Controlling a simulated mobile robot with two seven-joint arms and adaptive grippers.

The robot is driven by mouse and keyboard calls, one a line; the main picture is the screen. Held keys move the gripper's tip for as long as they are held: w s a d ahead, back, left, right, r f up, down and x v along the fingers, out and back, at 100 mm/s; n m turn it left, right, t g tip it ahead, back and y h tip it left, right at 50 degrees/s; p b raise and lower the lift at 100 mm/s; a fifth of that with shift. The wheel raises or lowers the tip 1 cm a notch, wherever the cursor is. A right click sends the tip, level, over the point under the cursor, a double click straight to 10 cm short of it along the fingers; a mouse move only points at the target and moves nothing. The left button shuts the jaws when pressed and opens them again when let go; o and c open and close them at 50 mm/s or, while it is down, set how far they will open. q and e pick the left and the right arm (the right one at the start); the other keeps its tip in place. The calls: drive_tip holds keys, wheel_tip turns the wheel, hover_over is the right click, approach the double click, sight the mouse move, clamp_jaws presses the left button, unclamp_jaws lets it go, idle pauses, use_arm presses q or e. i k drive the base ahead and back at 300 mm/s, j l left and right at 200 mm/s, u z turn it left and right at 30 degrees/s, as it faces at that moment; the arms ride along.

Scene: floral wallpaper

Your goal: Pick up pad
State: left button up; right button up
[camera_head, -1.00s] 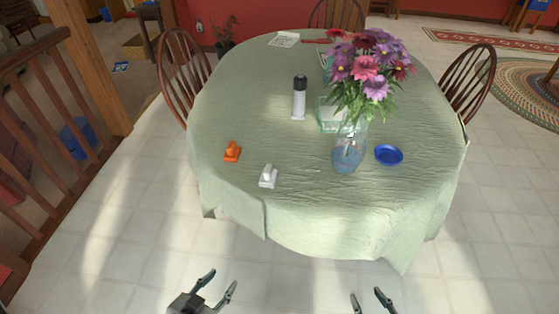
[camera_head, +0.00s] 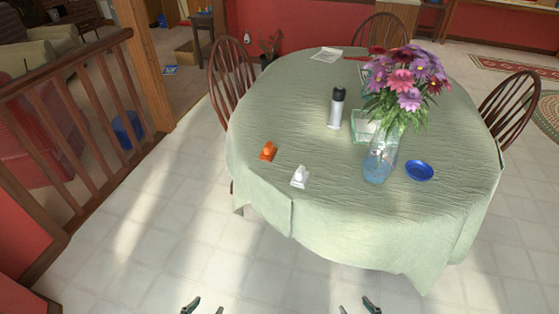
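A flat white pad or sheet with faint print (camera_head: 326,54) lies near the far edge of the round table (camera_head: 270,220), left of its middle. I cannot tell for sure that it is the pad. My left gripper (camera_head: 205,308) shows only its fingertips at the bottom edge, apart and with nothing between them. My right gripper (camera_head: 357,307) also shows only its fingertips at the bottom edge, apart and empty. Both are in front of the table's near side, far from the white pad.
On the table stand a flower vase (camera_head: 381,158), a dark-topped bottle (camera_head: 336,110), a blue dish (camera_head: 419,170), an orange object (camera_head: 268,151) and a white object (camera_head: 300,176). Chairs stand around it. A wooden railing (camera_head: 80,120) is at left. The tiled floor in front is clear.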

sight(300, 177)
drive_tip(key=i+j+z, duration=0.35)
drive_tip(key=j, duration=0.2)
drive_tip(key=z, duration=3.15)
drive_tip(key=i+l+z, duration=0.15)
drive_tip(key=z, duration=0.25)
drive_tip(key=i+l+z, duration=0.1)
drive_tip(key=z, duration=0.3)
drive_tip(key=i+z, duration=0.2)
drive_tip(key=z, duration=0.25)
drive_tip(key=k, duration=0.2)
drive_tip(key=k+u, duration=0.15)
drive_tip(key=u, duration=0.25)
drive_tip(key=k+u, duration=0.15)
drive_tip(key=u, duration=0.25)
